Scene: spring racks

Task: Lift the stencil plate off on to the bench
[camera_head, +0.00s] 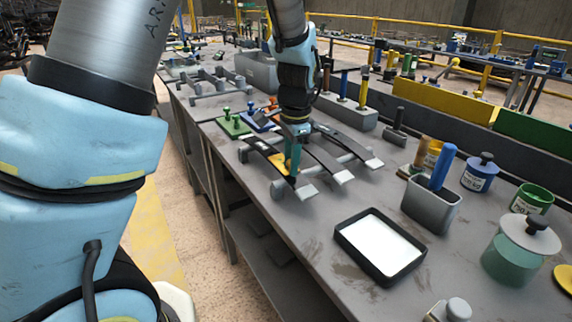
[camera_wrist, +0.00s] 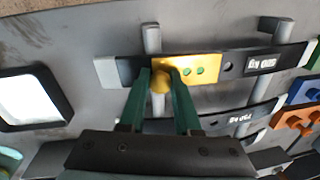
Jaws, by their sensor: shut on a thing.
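The yellow stencil plate (camera_wrist: 205,69) lies along the top of a dark leaf spring (camera_wrist: 270,58) marked 500 kg, upside down in the wrist view. It has a round yellow knob (camera_wrist: 160,80) and small holes showing green. My gripper (camera_wrist: 160,82) is shut on the knob, with one green finger on each side. In the head view my gripper (camera_head: 292,170) points down at the near spring, and the plate (camera_head: 278,161) shows just left of the fingers. The plate looks flat on the spring; I cannot tell whether there is a gap beneath it.
Other leaf springs (camera_head: 322,158) lie alongside on the grey rack (camera_head: 277,187). Green (camera_head: 233,127), blue (camera_head: 256,121) and orange plates stand behind on the bench. A black tray with a white pad (camera_head: 344,240), a grey holder (camera_head: 428,210) and several jars are to the right.

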